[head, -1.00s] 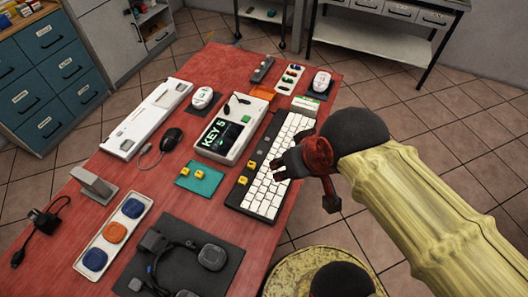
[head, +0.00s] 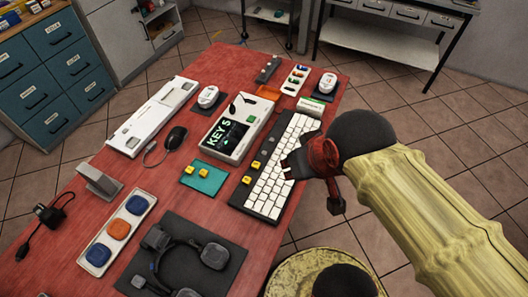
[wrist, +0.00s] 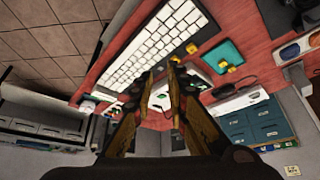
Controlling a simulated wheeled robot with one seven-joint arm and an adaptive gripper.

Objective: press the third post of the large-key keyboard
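The large-key keyboard (head: 268,187) is a dark slab with white keys on the table's right side, and it also shows in the wrist view (wrist: 135,68). Two yellow posts show on its left edge, an upper one (head: 256,165) and a lower one (head: 247,179). In the wrist view a yellow post (wrist: 191,48) shows by the keys. My gripper (head: 290,166) is over or beside the keyboard's right edge and hides some keys. In the wrist view its two fingers (wrist: 163,72) lean together with a narrow gap and nothing between them. Contact cannot be told.
A box with a screen reading "KEY 5" (head: 226,138) stands left of the keyboard. A teal mat (head: 212,184) with two yellow caps lies near it. A dark mat (head: 195,279) with a headset lies in front. Bare red tabletop (head: 95,215) shows at left.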

